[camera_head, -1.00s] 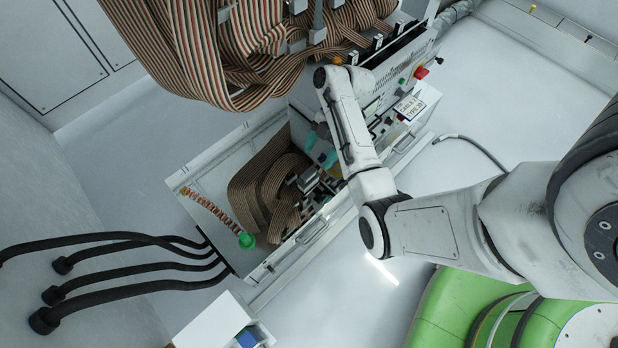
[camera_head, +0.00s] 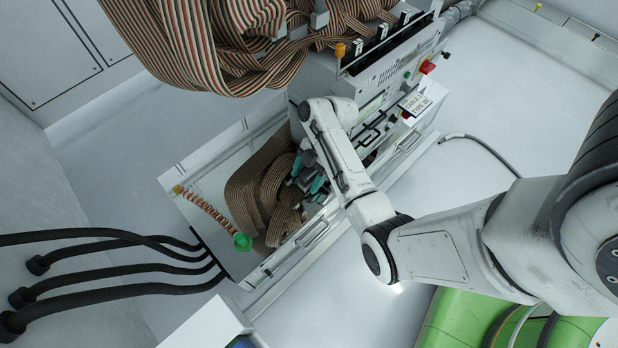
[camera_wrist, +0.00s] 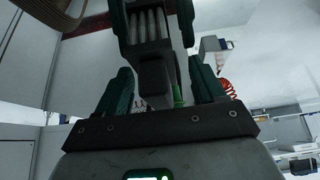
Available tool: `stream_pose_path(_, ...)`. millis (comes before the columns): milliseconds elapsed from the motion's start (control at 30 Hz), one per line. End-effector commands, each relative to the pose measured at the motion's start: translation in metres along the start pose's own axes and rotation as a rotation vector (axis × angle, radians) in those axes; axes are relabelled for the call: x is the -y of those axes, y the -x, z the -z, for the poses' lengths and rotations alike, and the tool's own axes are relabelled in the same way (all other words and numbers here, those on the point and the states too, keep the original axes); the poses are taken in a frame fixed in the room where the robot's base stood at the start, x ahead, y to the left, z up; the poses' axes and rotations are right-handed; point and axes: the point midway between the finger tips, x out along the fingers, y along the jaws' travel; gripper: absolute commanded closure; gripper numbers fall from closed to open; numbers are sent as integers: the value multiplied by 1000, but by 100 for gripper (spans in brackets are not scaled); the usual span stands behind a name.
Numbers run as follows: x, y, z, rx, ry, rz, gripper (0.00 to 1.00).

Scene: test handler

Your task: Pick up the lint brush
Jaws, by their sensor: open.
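My gripper (camera_head: 311,178) is over the machine's open tray (camera_head: 222,166), above brown striped ribbon cables, its teal fingers pointing down among them. In the wrist view its dark green fingers (camera_wrist: 162,82) stand apart. A dark block with pale grey ribs (camera_wrist: 150,27) shows between and beyond the fingers; I cannot tell what it is or whether it touches them. I cannot make out a lint brush for certain in either view. A green round piece (camera_head: 243,242) ends an orange coiled cord in the tray's near left corner.
Striped ribbon cables (camera_head: 262,195) fill the tray's middle, and more hang above it (camera_head: 200,40). The machine's panel with a red button (camera_head: 428,67) is right of my forearm. Thick black hoses (camera_head: 130,265) run at lower left. A white box (camera_head: 212,325) stands at the bottom edge.

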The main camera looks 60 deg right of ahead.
Motion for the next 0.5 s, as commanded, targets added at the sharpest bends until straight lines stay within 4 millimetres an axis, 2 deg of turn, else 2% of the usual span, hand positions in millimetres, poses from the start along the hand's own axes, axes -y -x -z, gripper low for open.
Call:
stream_pose_path(200, 0, 0, 1, 0, 0, -1, 32)
stream_pose_path(500, 0, 0, 1, 0, 0, -1, 61)
